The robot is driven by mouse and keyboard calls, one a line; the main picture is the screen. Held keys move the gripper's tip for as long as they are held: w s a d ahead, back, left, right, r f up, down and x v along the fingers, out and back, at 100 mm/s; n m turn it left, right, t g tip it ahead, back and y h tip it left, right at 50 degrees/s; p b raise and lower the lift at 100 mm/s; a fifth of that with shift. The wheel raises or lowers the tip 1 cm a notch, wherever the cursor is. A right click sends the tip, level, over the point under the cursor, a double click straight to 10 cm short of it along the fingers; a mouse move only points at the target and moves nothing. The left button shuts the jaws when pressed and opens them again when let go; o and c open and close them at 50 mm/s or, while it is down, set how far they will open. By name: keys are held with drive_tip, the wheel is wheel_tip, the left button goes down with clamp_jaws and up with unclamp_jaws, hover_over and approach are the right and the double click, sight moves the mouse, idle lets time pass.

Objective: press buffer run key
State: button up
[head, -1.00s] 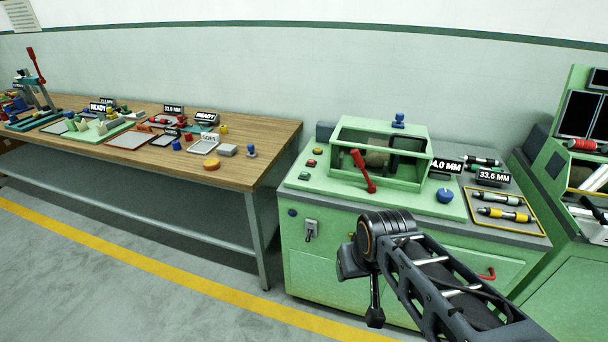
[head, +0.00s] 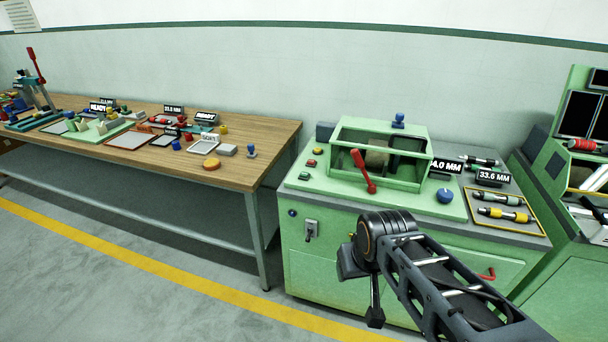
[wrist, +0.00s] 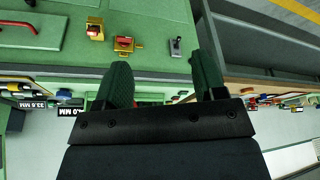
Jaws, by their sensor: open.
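The green machine (head: 380,262) with a boxed guard on top stands at centre right in the head view. A green key (head: 304,176), a red key (head: 311,163) and a yellow key (head: 318,151) line its top left; no label is legible, so I cannot tell which is the run key. In the wrist view my gripper (wrist: 162,62) is open and empty, its two dark green fingers apart in front of the cabinet. Red-and-yellow fittings (wrist: 123,43) and a grey switch (wrist: 176,46) show beyond the fingertips. The fingers cannot be made out in the head view.
A red lever (head: 362,170) and a blue knob (head: 445,195) rise from the machine's top. A yellow-edged tray (head: 500,222) lies at its right. A wooden bench (head: 255,135) with several parts stands left, past a narrow gap. The floor in front of the bench is clear.

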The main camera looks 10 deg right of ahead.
clamp_jaws()
idle(0.4)
idle(1.1)
